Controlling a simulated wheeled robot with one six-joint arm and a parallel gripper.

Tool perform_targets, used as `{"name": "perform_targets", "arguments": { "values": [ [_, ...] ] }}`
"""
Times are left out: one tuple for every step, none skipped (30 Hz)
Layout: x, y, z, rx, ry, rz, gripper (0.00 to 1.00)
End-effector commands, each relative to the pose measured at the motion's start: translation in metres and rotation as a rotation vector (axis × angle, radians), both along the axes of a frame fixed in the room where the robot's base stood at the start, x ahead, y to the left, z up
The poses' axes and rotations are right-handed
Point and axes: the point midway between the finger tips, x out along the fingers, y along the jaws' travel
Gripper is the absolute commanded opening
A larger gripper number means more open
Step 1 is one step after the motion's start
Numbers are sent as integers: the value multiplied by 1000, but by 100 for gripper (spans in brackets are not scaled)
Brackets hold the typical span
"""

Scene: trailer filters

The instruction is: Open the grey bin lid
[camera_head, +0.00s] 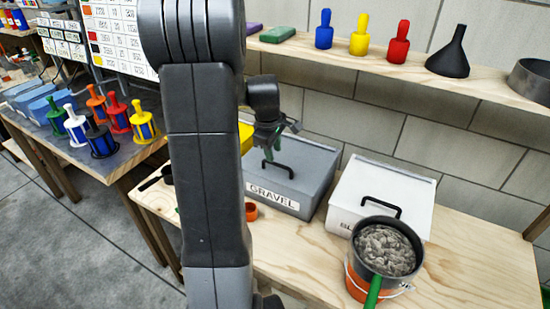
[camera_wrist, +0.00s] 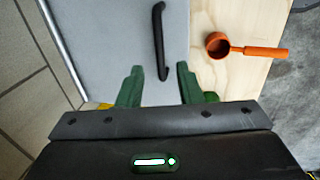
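The grey bin (camera_head: 293,201), labelled GRAVEL, stands on the wooden bench with its sloped grey lid (camera_head: 310,159) down. A black bar handle (camera_head: 277,169) sits on the lid. In the wrist view the lid (camera_wrist: 95,40) fills the upper left and the handle (camera_wrist: 160,40) runs up and down. My gripper (camera_head: 268,148) is above the lid, near the handle. Its green fingers (camera_wrist: 158,83) are apart, with the handle's lower end showing between them in the wrist view. I cannot tell how high the fingers are above the handle.
A white bin (camera_head: 370,192) stands to the right, with a pot of gravel (camera_head: 385,255) in front of it. An orange scoop (camera_wrist: 250,50) lies on the bench beside the grey bin. A shelf (camera_head: 400,72) with bottles and a funnel runs above and behind.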

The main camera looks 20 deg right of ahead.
Motion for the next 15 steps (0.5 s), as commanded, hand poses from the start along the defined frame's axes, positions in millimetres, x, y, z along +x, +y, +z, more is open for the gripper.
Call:
{"name": "perform_targets", "arguments": {
  "values": [
    [1, -2, -10, 2, 4, 0, 33],
    [1, -2, -15, 1, 3, 0, 33],
    [2, -3, -21, 2, 3, 0, 33],
    [3, -4, -24, 1, 2, 0, 33],
    [3, -4, -28, 2, 3, 0, 33],
    [4, -5, -32, 1, 2, 0, 33],
    [4, -5, -34, 1, 1, 0, 33],
    [5, -6, -37, 1, 1, 0, 33],
    [5, -6, -39, 0, 1, 0, 33],
    [5, -6, -41, 0, 1, 0, 33],
    [5, -6, -42, 1, 1, 0, 33],
    [5, -6, -43, 0, 0, 0, 33],
    [6, -6, -43, 0, 0, 0, 33],
    [6, -7, -43, 0, 0, 0, 33],
    [6, -7, -43, 0, -1, 0, 33]
  ]
}}
